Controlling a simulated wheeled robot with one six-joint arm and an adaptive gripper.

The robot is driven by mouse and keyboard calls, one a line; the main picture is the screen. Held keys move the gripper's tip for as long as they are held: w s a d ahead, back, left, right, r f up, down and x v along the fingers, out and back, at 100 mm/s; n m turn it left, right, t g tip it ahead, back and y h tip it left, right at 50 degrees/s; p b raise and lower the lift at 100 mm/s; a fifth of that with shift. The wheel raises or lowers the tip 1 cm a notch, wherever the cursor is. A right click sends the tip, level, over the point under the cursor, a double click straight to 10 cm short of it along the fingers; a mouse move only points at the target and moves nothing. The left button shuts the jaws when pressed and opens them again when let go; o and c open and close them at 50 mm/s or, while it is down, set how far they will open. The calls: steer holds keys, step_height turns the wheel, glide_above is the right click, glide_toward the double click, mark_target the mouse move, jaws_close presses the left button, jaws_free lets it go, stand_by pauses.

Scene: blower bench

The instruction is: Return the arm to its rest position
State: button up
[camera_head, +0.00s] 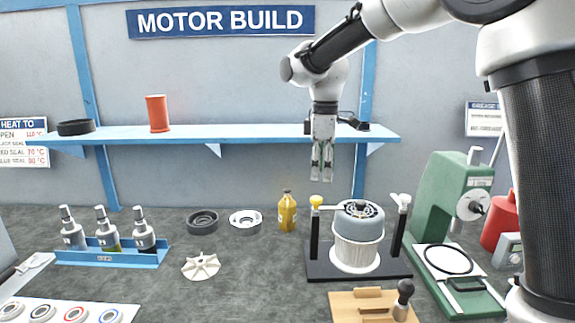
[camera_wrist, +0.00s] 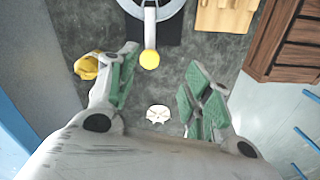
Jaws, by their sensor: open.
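My gripper (camera_head: 322,172) hangs pointing down from my arm, in front of the blue shelf and above the back of the bench. In the wrist view my gripper (camera_wrist: 160,92) shows its two green-padded fingers spread apart with nothing between them. Below it stands a black fixture (camera_head: 318,262) with a yellow-tipped clamp at left and a white-tipped clamp at right. The fixture holds a grey and white motor part (camera_head: 357,254). The yellow clamp tip (camera_wrist: 149,60) also shows in the wrist view, apart from the fingers.
A yellow bottle (camera_head: 287,213) stands left of the fixture. A white fan wheel (camera_head: 201,267), two rings and a blue rack (camera_head: 110,258) of bottles are further left. A green press (camera_head: 440,200) stands at right. The blue shelf (camera_head: 240,134) runs behind my gripper.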

steer(key=s+d+m+t, duration=0.4)
steer(key=s+d+m, duration=1.1)
steer(key=s+d, duration=1.1)
steer(key=shift+s+d+r+t, duration=0.15)
steer(key=shift+s+r+t, duration=0.2)
steer(key=shift+s, duration=0.4)
